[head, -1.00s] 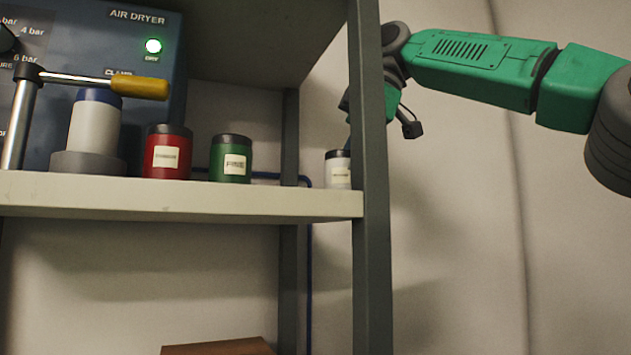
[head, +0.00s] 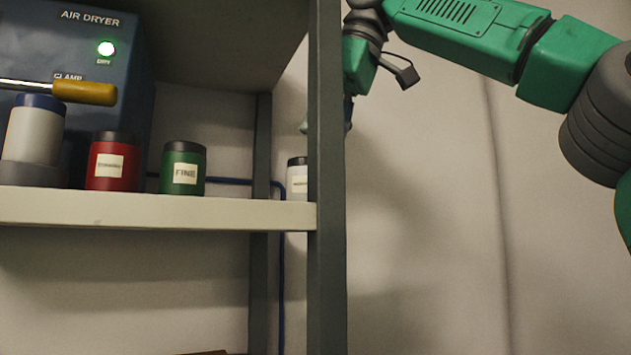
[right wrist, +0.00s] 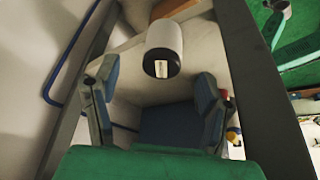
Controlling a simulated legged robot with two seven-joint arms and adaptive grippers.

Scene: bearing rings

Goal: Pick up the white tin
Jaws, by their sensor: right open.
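The white tin (head: 297,182) has a dark lid and a pale label. It stands upright at the right end of the shelf, partly hidden by the grey post. In the right wrist view the tin (right wrist: 164,38) shows lid toward the camera, beyond the fingertips and roughly between them, with no visible contact. My right gripper (right wrist: 157,86) is open and empty, its blue-padded fingers apart. In the head view the right gripper (head: 328,124) is above the tin, mostly hidden behind the post. My left gripper is not in view.
The grey upright post (head: 327,230) stands in front of the tin's right side. Shelf space left of the white tin is free.

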